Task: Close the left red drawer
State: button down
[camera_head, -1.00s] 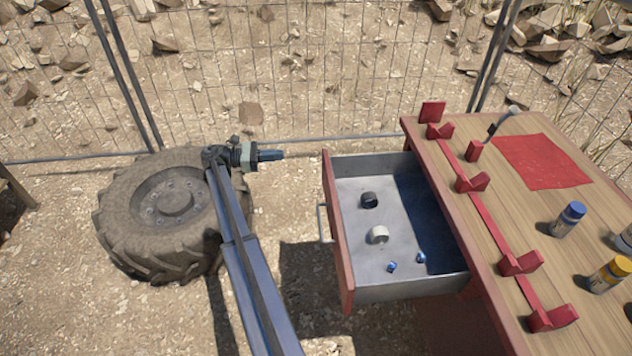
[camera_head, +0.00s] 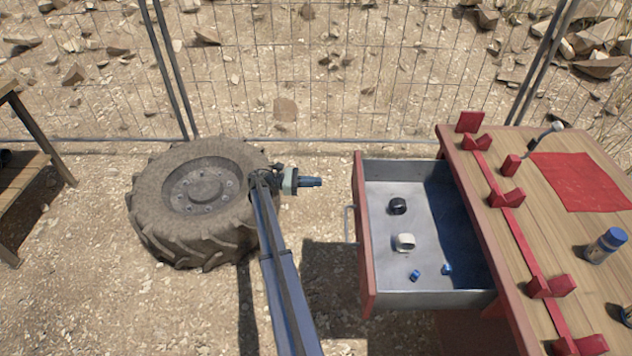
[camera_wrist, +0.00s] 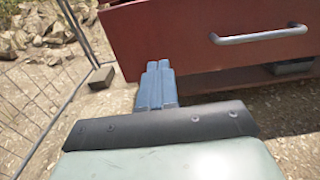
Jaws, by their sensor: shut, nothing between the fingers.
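The red drawer (camera_head: 364,267) stands pulled out from the left side of the wooden-topped workbench (camera_head: 575,235). Its grey inside shows, with a black round piece (camera_head: 397,206), a white piece (camera_head: 405,242) and two small blue pieces (camera_head: 415,275) in it. Its metal handle (camera_head: 348,224) faces left. My gripper (camera_head: 311,182) is shut and empty, left of the drawer front and apart from it in the head view. In the wrist view, the shut fingers (camera_wrist: 157,84) point toward the lower left part of the red front (camera_wrist: 190,40), with the handle (camera_wrist: 262,36) to their right.
A large tire (camera_head: 200,195) lies on the ground left of my gripper. A wire fence (camera_head: 330,80) runs behind. A wooden stand (camera_head: 30,160) is at the far left. Red brackets (camera_head: 548,287), a red mat (camera_head: 583,180) and a blue-capped bottle (camera_head: 606,245) are on the workbench.

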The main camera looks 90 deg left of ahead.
jog(key=w, duration=1.1)
jog(key=shift+w, duration=0.15)
send_over(434, 197)
dwell(0.5)
jog(key=shift+w, duration=0.1)
jog(key=shift+r, duration=0.1)
jog(key=s, duration=1.5)
